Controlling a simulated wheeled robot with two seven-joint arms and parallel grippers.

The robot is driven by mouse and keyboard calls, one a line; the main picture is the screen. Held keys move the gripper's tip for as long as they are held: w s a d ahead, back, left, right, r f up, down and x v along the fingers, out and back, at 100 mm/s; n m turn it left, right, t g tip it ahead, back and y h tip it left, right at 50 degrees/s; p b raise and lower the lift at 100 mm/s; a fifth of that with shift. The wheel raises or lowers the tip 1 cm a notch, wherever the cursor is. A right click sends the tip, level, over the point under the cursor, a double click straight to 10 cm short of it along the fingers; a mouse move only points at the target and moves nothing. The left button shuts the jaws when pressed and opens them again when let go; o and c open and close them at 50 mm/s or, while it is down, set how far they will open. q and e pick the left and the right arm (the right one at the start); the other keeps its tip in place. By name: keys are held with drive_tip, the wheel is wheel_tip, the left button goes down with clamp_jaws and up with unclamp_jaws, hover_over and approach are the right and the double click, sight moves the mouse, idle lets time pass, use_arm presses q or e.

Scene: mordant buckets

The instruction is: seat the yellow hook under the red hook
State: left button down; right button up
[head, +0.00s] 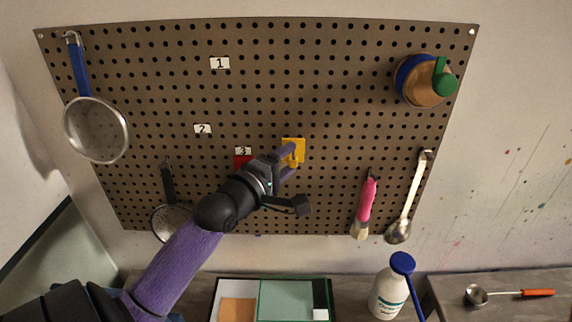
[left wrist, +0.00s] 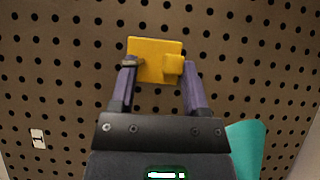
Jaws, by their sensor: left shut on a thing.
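The yellow hook (head: 298,146) is at the lower middle of the pegboard, with my left gripper (head: 291,158) shut on it. In the left wrist view the yellow hook (left wrist: 153,60) sits between the two purple fingers, its plate facing the camera with a peg sticking out. The pegboard is close behind it; I cannot tell whether the two touch. The red hook (head: 241,162) is left of the yellow hook, just under the label 3 (head: 243,151), and partly hidden by my left gripper. My right gripper is out of view.
Labels 1 (head: 219,63) and 2 (head: 202,129) are on the pegboard (head: 330,70). A sieve (head: 96,130) hangs left, a pink brush (head: 366,205) and a ladle (head: 405,210) right. A white bottle (head: 388,292) and a tray (head: 325,285) stand below.

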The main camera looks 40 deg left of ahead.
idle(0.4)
use_arm(q)
drive_tip(key=shift+p, duration=0.45)
idle(0.3)
drive_tip(key=shift+p, duration=0.3)
idle(0.4)
drive_tip(key=shift+r+p, duration=0.1)
drive_tip(key=shift+p, duration=0.3)
drive_tip(key=shift+w, duration=0.1)
drive_tip(key=shift+w+a+b, duration=0.55)
drive_tip(key=shift+w+a, duration=0.1)
drive_tip(key=shift+w, duration=0.1)
